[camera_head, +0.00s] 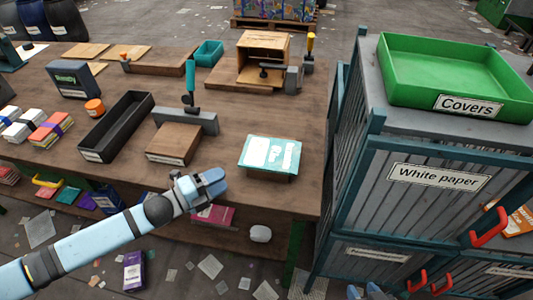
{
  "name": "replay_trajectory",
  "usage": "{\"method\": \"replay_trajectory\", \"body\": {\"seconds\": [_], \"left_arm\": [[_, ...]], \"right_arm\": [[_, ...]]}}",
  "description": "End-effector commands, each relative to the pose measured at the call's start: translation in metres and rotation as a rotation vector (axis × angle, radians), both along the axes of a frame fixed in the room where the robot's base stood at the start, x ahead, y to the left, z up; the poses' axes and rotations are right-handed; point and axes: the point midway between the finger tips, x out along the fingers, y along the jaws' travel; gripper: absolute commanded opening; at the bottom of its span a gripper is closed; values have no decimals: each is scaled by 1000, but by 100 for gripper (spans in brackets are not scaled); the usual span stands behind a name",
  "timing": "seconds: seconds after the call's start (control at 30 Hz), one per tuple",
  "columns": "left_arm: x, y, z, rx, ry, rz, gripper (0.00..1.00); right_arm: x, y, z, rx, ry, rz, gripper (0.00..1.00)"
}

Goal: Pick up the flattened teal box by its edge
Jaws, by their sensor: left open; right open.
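The flattened teal box (270,154) is a thin teal panel with white patches, near the table's front edge in the head view. It seems to rest on a low dark block, with its front edge overhanging. My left gripper (216,181) is in front of the table edge, to the left of the teal box and apart from it. It is open and holds nothing I can see. My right gripper (366,292) only just shows at the bottom edge, low beside the grey bins; it is open.
A wooden block (173,144) and a long black tray (116,127) lie left of the teal box. A grey bin rack (425,180) with a green Covers tray (450,75) stands close on the right. The table (290,110) is bare behind the teal box.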

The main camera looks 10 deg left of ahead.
Motion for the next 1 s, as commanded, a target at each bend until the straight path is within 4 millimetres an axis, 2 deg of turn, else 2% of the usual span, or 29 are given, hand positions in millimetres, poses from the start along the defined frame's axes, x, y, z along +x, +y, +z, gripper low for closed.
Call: {"method": "replay_trajectory", "body": {"seconds": [0.23, 0.5, 0.83, 0.87, 1.0], "left_arm": [[15, -10, 0, -1, -1, 0, 42], [47, -29, -1, -1, 0, 0, 42], [52, -36, -1, 1, 2, 0, 42], [52, -36, -1, 1, 2, 0, 39], [52, -36, -1, 0, 1, 0, 7]], "right_arm": [[-2, 0, -6, -3, 10, 1, 43], [-2, 1, -5, 1, 8, 1, 43], [-1, 2, -1, 3, 1, 0, 43], [0, 2, -1, 3, 1, 0, 43], [0, 2, -1, 4, 1, 1, 43]]}}
